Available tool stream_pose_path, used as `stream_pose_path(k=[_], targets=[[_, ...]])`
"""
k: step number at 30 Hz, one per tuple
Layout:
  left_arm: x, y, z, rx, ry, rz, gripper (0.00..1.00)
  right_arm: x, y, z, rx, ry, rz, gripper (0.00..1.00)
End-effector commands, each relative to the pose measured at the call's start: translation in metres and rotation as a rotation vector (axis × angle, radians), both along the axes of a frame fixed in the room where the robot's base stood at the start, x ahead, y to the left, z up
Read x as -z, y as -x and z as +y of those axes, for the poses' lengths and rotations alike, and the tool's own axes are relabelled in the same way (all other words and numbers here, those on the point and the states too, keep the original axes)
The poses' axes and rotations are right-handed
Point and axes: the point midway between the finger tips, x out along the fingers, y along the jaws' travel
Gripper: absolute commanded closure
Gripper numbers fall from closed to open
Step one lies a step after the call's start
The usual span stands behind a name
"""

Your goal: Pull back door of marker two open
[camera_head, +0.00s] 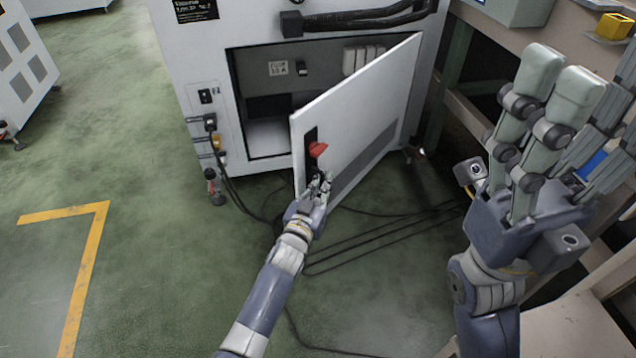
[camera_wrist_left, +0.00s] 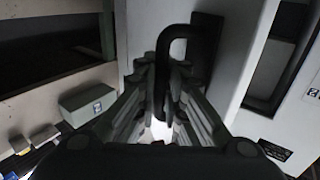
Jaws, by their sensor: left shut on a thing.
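The white back door (camera_head: 350,115) of the machine cabinet stands ajar, swung out on its right edge. Its black handle shows in the left wrist view (camera_wrist_left: 172,45) as a bent bar between my fingers. A red knob (camera_head: 318,149) sits on the door above the handle. My left gripper (camera_head: 319,184) is shut on the handle at the door's free edge, and its fingers partly hide it. My right gripper (camera_head: 590,75) is raised at the right of the head view, away from the door, with its fingers apart and nothing seen between them.
The white cabinet (camera_head: 190,60) has an open, dark interior. Black cables (camera_head: 385,238) lie on the green floor below the door. A beige bench frame (camera_head: 480,50) stands at the right.

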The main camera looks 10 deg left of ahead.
Motion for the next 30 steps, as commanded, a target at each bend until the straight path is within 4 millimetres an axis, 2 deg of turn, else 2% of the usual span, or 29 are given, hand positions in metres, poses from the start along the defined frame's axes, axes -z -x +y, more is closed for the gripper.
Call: stream_pose_path(k=[1,7,8,9,23,26,30], targets=[[0.007,0.002,0.006,-0.007,-0.005,0.01,1.0,0.0,0.0,0.0,0.0,0.0,0.0,0.4],[0.007,0.002,0.007,-0.008,-0.005,0.011,1.0,0.0,0.0,0.0,0.0,0.0,0.0,0.4],[0.007,0.002,0.007,-0.008,-0.005,0.011,0.88,0.0,0.0,0.0,0.0,0.0,0.0,0.4],[0.007,0.002,0.006,-0.008,-0.005,0.011,0.82,0.0,0.0,0.0,0.0,0.0,0.001,0.4],[0.003,0.003,0.003,-0.003,-0.002,0.005,0.82,-0.001,0.0,-0.001,0.002,-0.002,-0.005,0.4],[0.004,0.011,0.005,-0.003,-0.003,0.006,0.82,-0.001,0.0,0.0,0.001,-0.002,-0.004,0.4],[0.005,0.032,0.011,-0.003,-0.002,0.007,0.82,0.0,0.0,0.0,0.001,-0.001,-0.003,0.4]])
